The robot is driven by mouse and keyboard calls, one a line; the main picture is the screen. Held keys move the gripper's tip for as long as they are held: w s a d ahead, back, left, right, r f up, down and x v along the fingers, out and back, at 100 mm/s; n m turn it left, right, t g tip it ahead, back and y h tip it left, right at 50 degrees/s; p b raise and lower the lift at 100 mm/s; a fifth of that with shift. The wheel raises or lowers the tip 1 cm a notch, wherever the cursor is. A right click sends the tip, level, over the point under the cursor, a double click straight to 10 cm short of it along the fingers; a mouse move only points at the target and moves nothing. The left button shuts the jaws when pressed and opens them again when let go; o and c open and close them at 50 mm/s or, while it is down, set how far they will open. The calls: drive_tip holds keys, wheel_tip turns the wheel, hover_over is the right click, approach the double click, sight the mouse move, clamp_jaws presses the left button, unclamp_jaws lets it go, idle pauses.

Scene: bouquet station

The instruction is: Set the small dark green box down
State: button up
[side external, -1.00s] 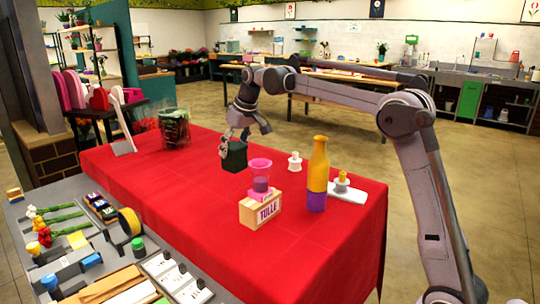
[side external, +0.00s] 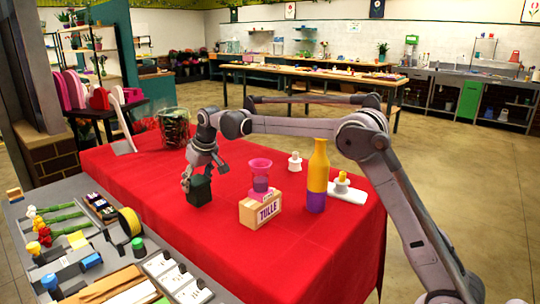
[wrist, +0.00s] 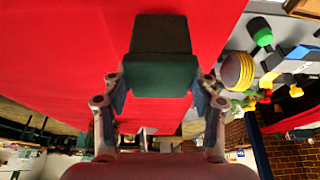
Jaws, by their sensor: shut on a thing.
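The small dark green box (side external: 199,190) is at my gripper (side external: 199,174), over the left part of the red-covered table (side external: 190,240). In the wrist view the box (wrist: 160,75) sits between the two fingers of my gripper (wrist: 160,92), which are shut on its sides. The box looks upright in the side view. Its bottom is at or just above the red cloth; I cannot tell whether it touches.
A wooden TULLE box (side external: 262,210) with a pink cup (side external: 260,170) stands to the right. Beyond are a yellow and purple bottle (side external: 317,178), a white spool (side external: 295,162) and a white board (side external: 348,193). A glass vase (side external: 174,127) stands behind. A grey tool bench (side external: 60,195) borders the left.

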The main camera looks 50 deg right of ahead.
drive_tip(key=shift+f, duration=0.8)
drive_tip(key=shift+f, duration=0.1)
drive_tip(key=o, duration=1.2)
drive_tip(key=shift+o, duration=0.2)
